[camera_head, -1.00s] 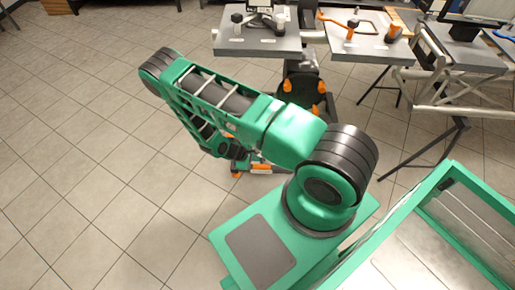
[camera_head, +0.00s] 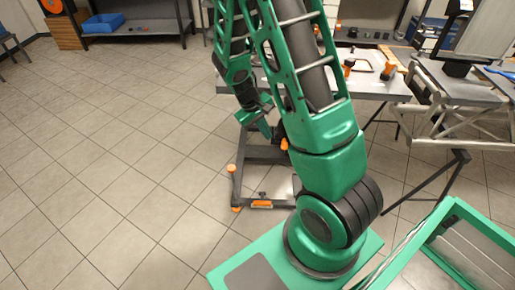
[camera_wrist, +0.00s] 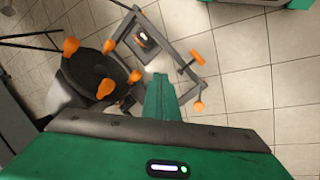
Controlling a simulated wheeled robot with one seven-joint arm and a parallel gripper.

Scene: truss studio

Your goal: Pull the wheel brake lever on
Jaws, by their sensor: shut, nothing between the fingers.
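A wheeled stand has a dark base frame (camera_head: 238,185) with orange end caps, low on the tiled floor. It also shows in the wrist view (camera_wrist: 205,82). A short orange bar (camera_head: 262,204) sits at the base's near edge. In the wrist view an orange bar (camera_wrist: 197,58) on a dark stem stands by the frame's side; I cannot tell for sure which part is the brake lever. My gripper (camera_head: 265,130) hangs above and behind the base, pointing down, apart from it. In the wrist view my gripper (camera_wrist: 163,82) is shut and empty, its green fingers pointing toward the frame.
A dark round seat-like part with orange knobs (camera_wrist: 105,88) rises beside the frame. A grey workbench top (camera_head: 370,85) with tools stands behind my arm. A metal truss (camera_head: 460,122) is at right. A shelf with a blue bin (camera_head: 103,22) is far left. Left floor is clear.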

